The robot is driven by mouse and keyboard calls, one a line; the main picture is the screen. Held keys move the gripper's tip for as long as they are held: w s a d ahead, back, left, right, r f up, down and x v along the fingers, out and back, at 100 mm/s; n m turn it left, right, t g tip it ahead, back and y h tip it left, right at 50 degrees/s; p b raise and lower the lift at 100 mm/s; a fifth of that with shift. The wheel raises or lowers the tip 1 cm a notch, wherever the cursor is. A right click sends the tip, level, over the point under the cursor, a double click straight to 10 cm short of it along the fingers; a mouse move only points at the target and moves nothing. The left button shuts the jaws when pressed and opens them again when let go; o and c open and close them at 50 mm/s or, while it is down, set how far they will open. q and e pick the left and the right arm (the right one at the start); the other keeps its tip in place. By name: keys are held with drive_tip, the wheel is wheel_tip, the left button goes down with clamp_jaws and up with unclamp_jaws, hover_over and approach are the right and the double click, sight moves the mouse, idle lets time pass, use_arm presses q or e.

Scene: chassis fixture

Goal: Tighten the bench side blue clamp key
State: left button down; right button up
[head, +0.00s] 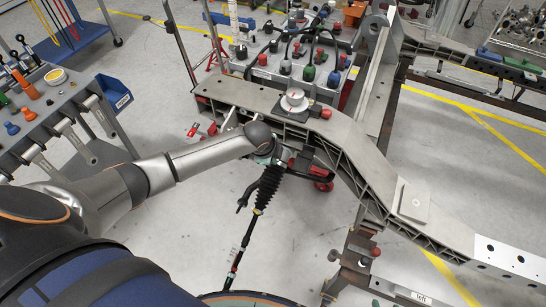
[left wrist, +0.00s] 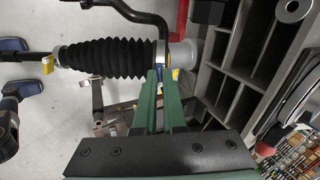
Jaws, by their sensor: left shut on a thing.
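My left gripper (head: 266,158) is at the near side of the chassis rail (head: 345,135), just below its edge, by the top of a black bellows rod (head: 268,188). In the left wrist view its green fingers (left wrist: 161,76) are closed together beside the bellows (left wrist: 110,57). A small blue sliver of the clamp key (left wrist: 162,50) shows at the fingertips; most of the key is hidden by the fingers. In the head view the wrist covers the key. My right gripper is in neither view.
A flat base with a white round dial (head: 294,100) stands on the rail. Red clamp parts (head: 322,184) sit just right of the gripper. A grey workbench (head: 60,103) is at left, and a table with coloured knobs (head: 262,75) is behind. The floor between is mostly clear.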

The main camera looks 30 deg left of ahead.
use_arm(q)
drive_tip(key=shift+m, duration=0.4)
drive_tip(key=c, duration=1)
unclamp_jaws()
drive_tip(key=v, duration=1.2)
drive_tip(key=shift+r, duration=0.25)
drive_tip(key=shift+s+d, duration=0.1)
